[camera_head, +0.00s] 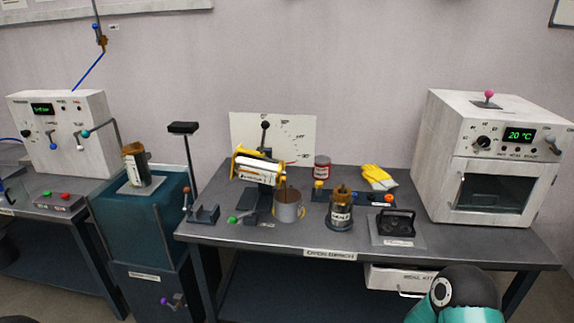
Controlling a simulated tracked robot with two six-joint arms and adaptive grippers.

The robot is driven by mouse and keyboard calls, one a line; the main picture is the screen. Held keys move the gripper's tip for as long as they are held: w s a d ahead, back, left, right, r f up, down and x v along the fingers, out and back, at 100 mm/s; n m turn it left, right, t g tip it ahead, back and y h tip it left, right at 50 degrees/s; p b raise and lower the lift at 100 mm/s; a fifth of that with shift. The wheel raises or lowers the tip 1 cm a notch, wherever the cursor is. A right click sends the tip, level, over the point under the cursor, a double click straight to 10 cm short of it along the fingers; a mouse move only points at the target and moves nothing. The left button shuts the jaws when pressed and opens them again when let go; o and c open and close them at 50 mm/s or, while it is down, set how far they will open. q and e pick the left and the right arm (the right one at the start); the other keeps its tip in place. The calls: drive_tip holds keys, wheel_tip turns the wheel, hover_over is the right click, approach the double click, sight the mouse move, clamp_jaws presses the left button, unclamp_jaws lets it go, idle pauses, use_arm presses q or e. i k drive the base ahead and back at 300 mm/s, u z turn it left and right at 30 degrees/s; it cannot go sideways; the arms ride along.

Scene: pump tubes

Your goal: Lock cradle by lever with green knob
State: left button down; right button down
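The cradle (238,165) is a yellow-edged frame on a dark stand on the middle table. It holds a white labelled cylinder (262,170) lying nearly on its side, sloping slightly down to the right. A black-knobbed upright lever (265,134) rises behind it, in front of a white angle-scale board (296,136). The green knob (233,220) is low at the left front of the stand's base, close to the tabletop; its lever is short and hard to make out. Neither gripper is in view; only a teal and black part of my arm shows at the bottom right.
A grey mug (288,211) stands just right of the cradle's base. A dark jar (340,214), red can (322,168), yellow gloves (378,177) and black device (396,226) are further right. A black-topped post (184,129) stands left. The table's front edge (290,247) is mostly clear.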

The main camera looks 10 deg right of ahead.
sight(232, 220)
drive_tip(key=z, duration=0.1)
drive_tip(key=i, duration=1)
drive_tip(key=u, duration=0.15)
drive_tip(key=k, duration=0.5)
drive_tip(key=z, duration=0.45)
drive_tip(key=i, duration=0.65)
